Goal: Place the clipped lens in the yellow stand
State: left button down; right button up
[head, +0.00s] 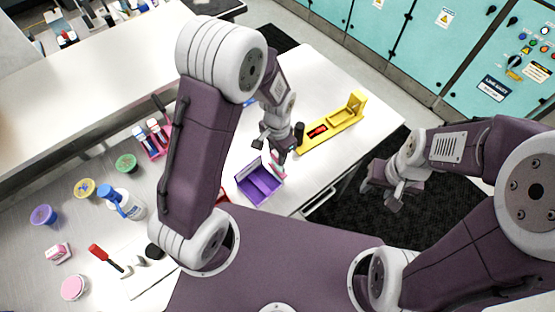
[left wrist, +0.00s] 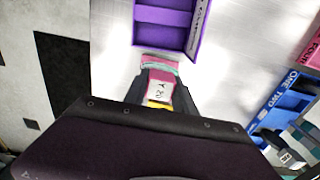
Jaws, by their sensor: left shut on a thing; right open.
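The long yellow stand (head: 342,122) lies on the bench in the head view, with a raised block at its right end. A red insert (head: 317,131) lies in it, and a black cylinder stands at its left end. My left gripper (head: 273,158) is shut on a pink and teal clip piece (head: 275,169), left of the stand and above the purple tray's far edge. In the left wrist view the piece (left wrist: 160,65) projects beyond the fingers; a white labelled part shows between them. I cannot make out a lens. My right gripper (head: 382,194) is open and empty, off the bench.
A purple divided tray (head: 245,187) sits on the bench close below my left gripper. A pink rack (head: 153,140) with bottles, round jars, a spray bottle (head: 126,205) and a red-handled tool (head: 104,256) are further left.

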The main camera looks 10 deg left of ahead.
pick_arm(q)
jog(key=shift+s, duration=0.1)
jog(key=shift+r, duration=0.25)
jog(key=r, duration=0.2)
jog(key=d+r, duration=0.1)
jog(key=shift+r+b, duration=0.4)
jog(key=s+d+r+b, duration=0.1)
jog(key=s+d+r, duration=0.2)
jog(key=d+r, duration=0.3)
jog(key=d, duration=0.4)
jog(key=shift+r, duration=0.3)
